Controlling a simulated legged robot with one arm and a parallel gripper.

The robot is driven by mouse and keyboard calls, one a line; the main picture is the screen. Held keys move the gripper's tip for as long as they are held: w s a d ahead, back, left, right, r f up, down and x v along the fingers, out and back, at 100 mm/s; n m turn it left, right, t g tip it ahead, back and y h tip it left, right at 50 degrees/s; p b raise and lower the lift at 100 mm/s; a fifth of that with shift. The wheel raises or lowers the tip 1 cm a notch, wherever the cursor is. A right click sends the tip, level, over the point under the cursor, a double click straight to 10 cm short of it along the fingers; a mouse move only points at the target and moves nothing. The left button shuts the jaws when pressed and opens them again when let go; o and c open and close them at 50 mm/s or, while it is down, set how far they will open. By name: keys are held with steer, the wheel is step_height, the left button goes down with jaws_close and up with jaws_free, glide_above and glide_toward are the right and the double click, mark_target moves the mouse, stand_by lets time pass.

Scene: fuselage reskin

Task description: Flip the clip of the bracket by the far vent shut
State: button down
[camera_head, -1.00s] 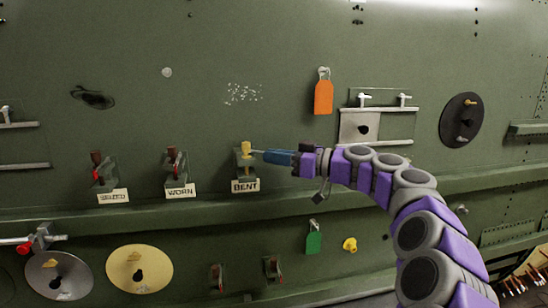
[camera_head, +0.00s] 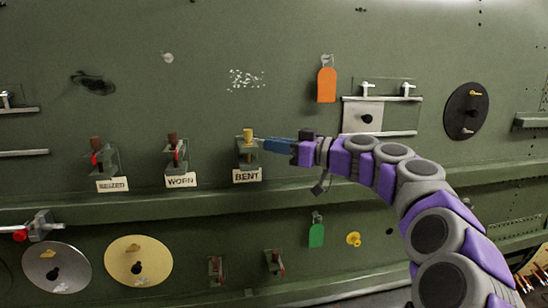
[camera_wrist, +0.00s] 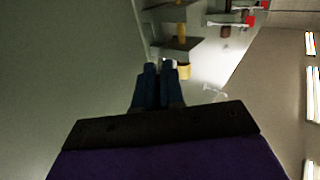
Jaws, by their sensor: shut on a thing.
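The green bracket with the yellow knob (camera_head: 248,136) stands on the wall above a label reading BENT (camera_head: 247,176). My gripper (camera_head: 264,143) reaches in from the right, its blue fingers closed together at the bracket's right side. In the wrist view my fingertips (camera_wrist: 160,67) are shut on a small part of this bracket, taken to be its clip, which the fingers mostly hide. The yellow knob (camera_wrist: 183,71) shows just beside the tips. The clip's exact angle cannot be told.
Brackets with red clips stand to the left above WORN (camera_head: 180,181) and SEIZED (camera_head: 112,185) labels. An orange tag (camera_head: 327,85) and a sliding panel (camera_head: 362,116) are above my arm. A ledge (camera_head: 200,208) runs below.

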steer(key=m+t+h+b, duration=0.1)
steer(key=b, duration=0.1)
steer(key=s+m+t+b, duration=0.1)
steer(key=b, duration=0.1)
steer(key=a+m+t+h+b, duration=0.1)
steer(key=t, duration=0.1)
steer(key=shift+s+f+h+b, duration=0.1)
steer(key=shift+s+h+b, duration=0.2)
steer(key=shift+b, duration=0.1)
steer(key=c, duration=1.6)
jaws_free()
steer(key=shift+d, duration=0.1)
steer(key=shift+c, duration=0.2)
steer(key=o, duration=0.3)
steer(key=shift+s+d, duration=0.1)
steer(key=shift+d, duration=0.3)
steer(key=shift+a, duration=0.1)
